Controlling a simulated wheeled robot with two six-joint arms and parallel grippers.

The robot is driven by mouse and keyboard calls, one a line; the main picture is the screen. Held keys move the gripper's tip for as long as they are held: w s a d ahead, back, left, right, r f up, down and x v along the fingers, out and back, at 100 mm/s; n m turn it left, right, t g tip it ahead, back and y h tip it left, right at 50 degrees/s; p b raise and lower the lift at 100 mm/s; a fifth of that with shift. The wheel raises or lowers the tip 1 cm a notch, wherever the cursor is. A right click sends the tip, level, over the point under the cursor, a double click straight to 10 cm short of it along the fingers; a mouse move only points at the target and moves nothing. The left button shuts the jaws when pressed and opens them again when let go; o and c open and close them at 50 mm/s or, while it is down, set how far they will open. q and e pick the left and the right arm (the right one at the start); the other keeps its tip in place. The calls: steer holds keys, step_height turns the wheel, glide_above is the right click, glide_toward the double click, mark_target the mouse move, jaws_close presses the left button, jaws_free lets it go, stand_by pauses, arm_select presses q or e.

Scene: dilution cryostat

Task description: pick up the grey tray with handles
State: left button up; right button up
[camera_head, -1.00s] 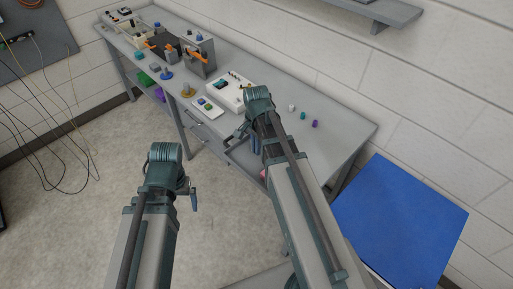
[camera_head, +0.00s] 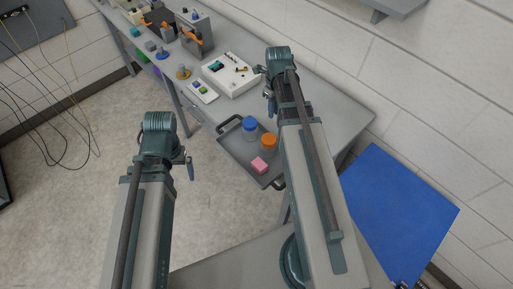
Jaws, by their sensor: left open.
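The grey tray with handles (camera_head: 232,151) shows in the head view at the front side of the bench, in the middle of the picture. One dark handle is at its upper left end and the other at its lower right end. It holds a blue-lidded jar (camera_head: 249,125), an orange-lidded jar (camera_head: 268,143) and a pink block (camera_head: 259,165). My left gripper (camera_head: 188,166) is open and empty, left of the tray and apart from it. My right gripper (camera_head: 266,88) is over the bench, above the tray in the picture; its jaws are hard to make out. My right arm borders the tray's right side.
The grey bench (camera_head: 330,128) carries a white instrument box (camera_head: 231,75), a small white plate with coloured pieces (camera_head: 203,92) and several devices farther back. A blue panel (camera_head: 400,210) stands at the right. The floor at left is open, with cables hanging by the wall.

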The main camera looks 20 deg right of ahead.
steer(key=shift+f+b, duration=4.4)
steer(key=f+b, duration=0.5)
steer(key=shift+s+d+f, duration=0.1)
steer(key=shift+s+d, duration=0.05)
steer(key=shift+d, duration=0.05)
steer(key=shift+c, duration=0.3)
jaws_close()
